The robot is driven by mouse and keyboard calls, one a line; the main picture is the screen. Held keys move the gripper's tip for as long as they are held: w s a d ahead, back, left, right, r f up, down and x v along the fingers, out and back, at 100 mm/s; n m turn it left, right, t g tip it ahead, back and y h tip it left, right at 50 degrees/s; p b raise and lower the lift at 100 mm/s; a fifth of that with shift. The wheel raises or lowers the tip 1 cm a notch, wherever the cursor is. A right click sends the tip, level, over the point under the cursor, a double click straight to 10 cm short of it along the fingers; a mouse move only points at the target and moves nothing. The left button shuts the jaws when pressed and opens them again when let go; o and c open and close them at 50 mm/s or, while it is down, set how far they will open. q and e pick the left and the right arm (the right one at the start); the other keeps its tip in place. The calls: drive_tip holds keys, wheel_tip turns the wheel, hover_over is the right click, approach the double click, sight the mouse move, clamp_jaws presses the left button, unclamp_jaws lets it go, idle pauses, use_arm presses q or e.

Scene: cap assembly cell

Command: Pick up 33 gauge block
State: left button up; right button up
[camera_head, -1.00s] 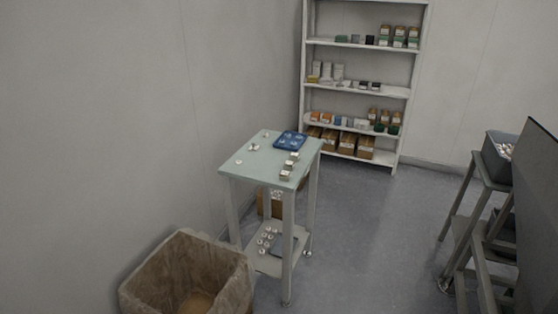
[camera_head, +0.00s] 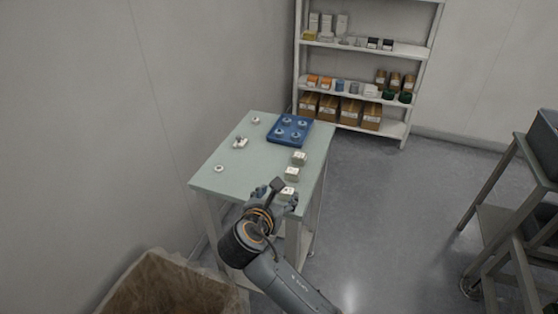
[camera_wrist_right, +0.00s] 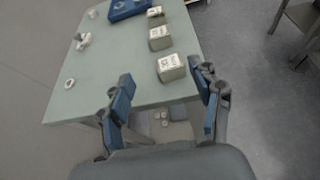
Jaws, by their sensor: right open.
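Several pale block-shaped pieces with white labelled tops stand in a row along the right edge of the green table (camera_head: 215,175). In the head view I see a far block (camera_head: 300,158), a middle block (camera_head: 291,174) and a near block (camera_head: 288,192), the last partly hidden by my right gripper (camera_head: 268,190). The right wrist view shows the near block (camera_wrist_right: 170,68), middle block (camera_wrist_right: 159,40) and far block (camera_wrist_right: 155,12); their label numbers are too small to read surely. My right gripper (camera_wrist_right: 166,88) is open and empty, its fingers short of the near block. My left gripper is out of view.
A blue tray (camera_head: 272,140) with several round parts sits at the table's back. A few small white round parts (camera_head: 219,168) lie to the left. A lined bin (camera_head: 170,285) stands in front, shelves (camera_head: 350,128) behind.

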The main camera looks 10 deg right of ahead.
sight(292, 172)
drive_tip(key=w, duration=0.1)
drive_tip(key=w+d, duration=0.2)
drive_tip(key=shift+w+d+f, duration=0.15)
drive_tip(key=shift+d+f, duration=0.05)
drive_tip(key=shift+f, duration=0.1)
drive_tip(key=x, duration=0.3)
drive_tip(key=shift+a, duration=0.1)
drive_tip(key=shift+w+f, duration=0.2)
drive_tip(key=shift+w, duration=0.1)
drive_tip(key=shift+w+d, duration=0.45)
drive_tip(key=shift+d, duration=0.05)
drive_tip(key=x, duration=0.4)
drive_tip(key=shift+w, duration=0.15)
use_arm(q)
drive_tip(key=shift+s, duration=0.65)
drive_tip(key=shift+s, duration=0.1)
use_arm(e)
drive_tip(key=shift+c, duration=0.2)
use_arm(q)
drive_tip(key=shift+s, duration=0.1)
use_arm(e)
clamp_jaws()
